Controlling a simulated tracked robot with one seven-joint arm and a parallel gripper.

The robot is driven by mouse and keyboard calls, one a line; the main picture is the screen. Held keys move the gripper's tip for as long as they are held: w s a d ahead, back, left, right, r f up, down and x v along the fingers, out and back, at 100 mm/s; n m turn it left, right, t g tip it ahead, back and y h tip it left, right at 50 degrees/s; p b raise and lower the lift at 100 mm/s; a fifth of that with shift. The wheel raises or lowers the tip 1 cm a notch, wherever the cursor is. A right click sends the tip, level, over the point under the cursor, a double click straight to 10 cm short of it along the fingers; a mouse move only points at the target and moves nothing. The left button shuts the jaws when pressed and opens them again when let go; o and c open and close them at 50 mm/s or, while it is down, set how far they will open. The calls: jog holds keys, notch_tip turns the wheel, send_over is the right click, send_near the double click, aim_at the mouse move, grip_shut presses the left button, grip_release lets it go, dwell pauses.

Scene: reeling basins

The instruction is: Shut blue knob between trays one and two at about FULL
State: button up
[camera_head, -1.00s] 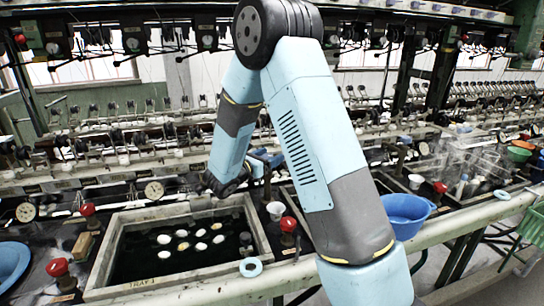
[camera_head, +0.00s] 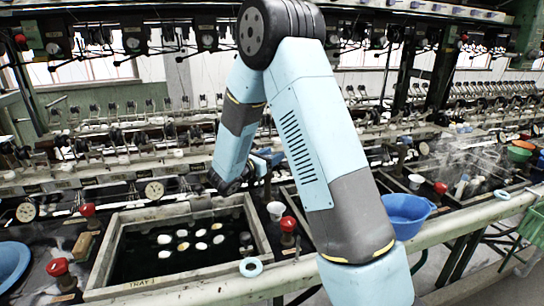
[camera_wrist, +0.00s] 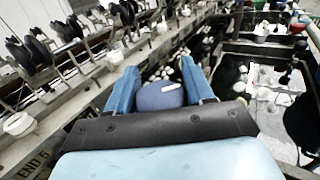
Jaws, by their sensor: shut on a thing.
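The blue knob (camera_wrist: 160,97) shows in the wrist view as a rounded blue cap with a white mark on top. My gripper (camera_wrist: 162,84) has its two blue fingers closed on either side of this knob. In the head view my gripper (camera_head: 266,160) is small and partly hidden by my arm; the knob cannot be made out clearly there. Tray one (camera_head: 102,258), labelled TRAY 1, is a framed basin of dark water with several white cocoons, left of my arm. The tray to its right is largely hidden by my arm. No FULL marking is readable.
Red knobs (camera_head: 58,267) stand around tray one, with another red knob (camera_head: 288,224) right of it. A blue basin (camera_head: 406,212) is right of my arm. Reeling machinery lines the back.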

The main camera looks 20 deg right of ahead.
jog(key=shift+g, duration=0.3)
jog(key=m+g+h, duration=0.1)
jog(key=g, duration=0.1)
jog(key=m+g, duration=0.2)
jog(key=m+g+h, duration=0.1)
jog(key=g, duration=0.1)
jog(key=shift+s+m+h, duration=0.3)
jog(key=shift+m, duration=0.1)
jog(key=shift+s+d+r+m+g, duration=0.1)
jog(key=shift+s+m+g, duration=0.15)
jog(key=shift+m+g, duration=1.25)
jog(key=shift+s+m+g, duration=0.2)
jog(key=shift+m+g, duration=0.5)
jog(key=shift+g, duration=1.8)
jog(key=o, duration=0.9)
jog(key=shift+o, duration=0.2)
jog(key=v, duration=1.3)
jog(key=shift+a, duration=0.4)
jog(key=shift+w+r, duration=0.15)
